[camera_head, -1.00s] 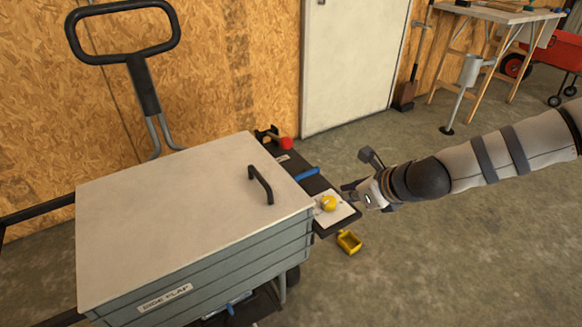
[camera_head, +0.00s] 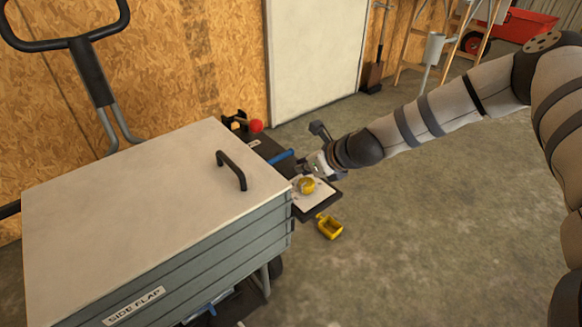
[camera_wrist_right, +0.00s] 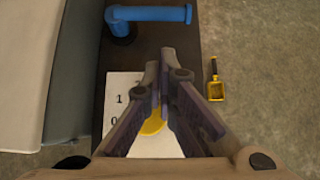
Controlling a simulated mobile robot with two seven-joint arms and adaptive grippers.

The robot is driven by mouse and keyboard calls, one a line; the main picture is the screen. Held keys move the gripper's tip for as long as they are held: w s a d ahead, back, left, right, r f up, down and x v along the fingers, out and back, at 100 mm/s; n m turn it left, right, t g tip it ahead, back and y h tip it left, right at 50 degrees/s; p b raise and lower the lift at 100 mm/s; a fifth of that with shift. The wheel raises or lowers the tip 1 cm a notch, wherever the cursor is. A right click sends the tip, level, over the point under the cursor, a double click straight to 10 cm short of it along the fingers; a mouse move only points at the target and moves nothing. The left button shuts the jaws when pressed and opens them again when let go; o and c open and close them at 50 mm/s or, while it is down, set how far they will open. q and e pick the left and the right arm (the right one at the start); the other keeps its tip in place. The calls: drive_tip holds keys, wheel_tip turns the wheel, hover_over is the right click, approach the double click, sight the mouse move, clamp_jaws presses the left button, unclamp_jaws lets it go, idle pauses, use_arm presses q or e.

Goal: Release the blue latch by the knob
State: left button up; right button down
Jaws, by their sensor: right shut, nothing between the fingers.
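The blue latch (camera_head: 282,156) is a bar lying across the dark board beside the cart. In the right wrist view the blue latch (camera_wrist_right: 152,14) has a bent end over a dark round base. A red ball knob (camera_head: 256,126) stands behind it at the board's far end. A yellow rounded knob (camera_head: 306,186) sits on a white numbered plate nearer me; my fingers partly hide it in the wrist view. My right gripper (camera_head: 304,170) is shut and empty above the board, between the yellow knob and the blue latch. My left gripper is out of view.
The cart's pale lid (camera_head: 130,215) with a black handle (camera_head: 232,168) is left of the board. A yellow scoop (camera_head: 329,227) is on the right of the board. A white door (camera_head: 315,60) stands behind.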

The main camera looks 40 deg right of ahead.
sight(290, 152)
drive_tip(key=w, duration=0.2)
drive_tip(key=w+f, duration=0.1)
drive_tip(key=w, duration=0.1)
drive_tip(key=shift+a, duration=0.15)
drive_tip(key=shift+r, duration=0.1)
